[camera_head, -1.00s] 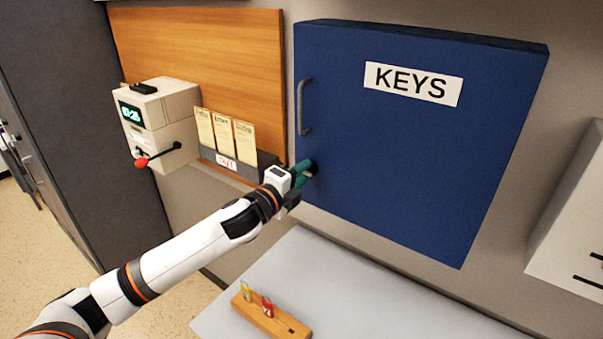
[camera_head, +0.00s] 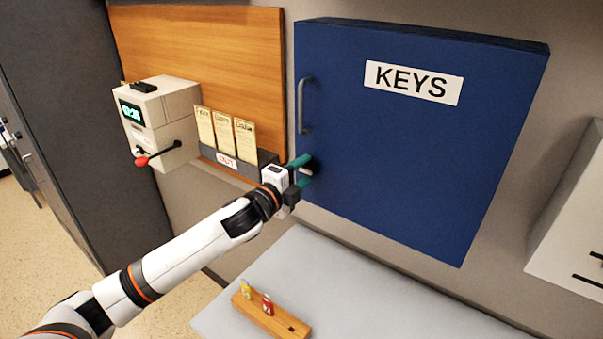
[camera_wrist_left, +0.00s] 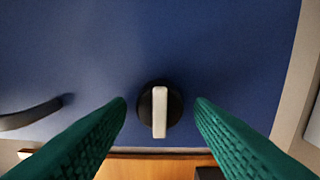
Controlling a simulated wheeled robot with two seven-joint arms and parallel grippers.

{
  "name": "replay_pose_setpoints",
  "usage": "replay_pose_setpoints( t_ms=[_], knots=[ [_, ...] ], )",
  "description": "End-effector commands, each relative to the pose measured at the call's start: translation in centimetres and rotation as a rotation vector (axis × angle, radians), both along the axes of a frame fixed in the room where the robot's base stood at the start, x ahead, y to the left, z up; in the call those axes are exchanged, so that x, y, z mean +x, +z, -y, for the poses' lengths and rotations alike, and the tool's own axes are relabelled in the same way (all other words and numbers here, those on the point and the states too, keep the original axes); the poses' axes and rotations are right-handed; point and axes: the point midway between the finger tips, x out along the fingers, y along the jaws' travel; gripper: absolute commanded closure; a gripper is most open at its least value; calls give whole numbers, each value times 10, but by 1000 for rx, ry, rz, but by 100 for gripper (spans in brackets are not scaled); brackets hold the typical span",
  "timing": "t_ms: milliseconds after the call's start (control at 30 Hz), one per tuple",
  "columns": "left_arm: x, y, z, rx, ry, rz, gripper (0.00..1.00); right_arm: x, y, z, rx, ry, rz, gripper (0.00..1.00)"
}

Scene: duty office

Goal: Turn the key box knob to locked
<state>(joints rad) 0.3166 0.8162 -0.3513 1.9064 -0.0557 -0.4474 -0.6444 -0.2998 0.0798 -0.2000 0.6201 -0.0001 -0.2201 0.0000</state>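The blue key box (camera_head: 410,130) hangs on the wall with its door closed and a KEYS label on it. Its knob (camera_wrist_left: 160,109) is a black disc with a pale bar handle, low on the door. In the wrist view the bar runs up and down in the picture. My left gripper (camera_head: 304,168) is at the knob, and its green fingers (camera_wrist_left: 160,112) stand apart on either side of it with a gap on each side. In the head view the fingers hide part of the knob. My right gripper is not in view.
The door handle (camera_head: 304,105) is above the knob; it also shows in the wrist view (camera_wrist_left: 30,116). A time clock (camera_head: 160,125) with a red-tipped lever and a card rack (camera_head: 237,168) are to the left. A wooden key holder (camera_head: 270,316) lies on the grey counter (camera_head: 370,300) below.

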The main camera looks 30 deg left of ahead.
Motion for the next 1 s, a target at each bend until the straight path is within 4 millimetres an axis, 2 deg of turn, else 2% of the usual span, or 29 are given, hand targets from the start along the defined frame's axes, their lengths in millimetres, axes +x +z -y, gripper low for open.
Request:
replay_pose_setpoints(
  t_ms=[300, 433, 800, 1000],
  knots=[
    [-1, 0, 0, 2, -1, 0, 47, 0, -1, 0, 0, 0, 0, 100],
    [-9, -3, -1, 3, -1, -1, 47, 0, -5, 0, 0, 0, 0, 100],
    [-75, -6, -11, 3, 0, -3, 47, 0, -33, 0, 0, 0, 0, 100],
    [-101, -4, -15, 2, 1, -4, 47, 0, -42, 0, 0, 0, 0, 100]
  ],
)
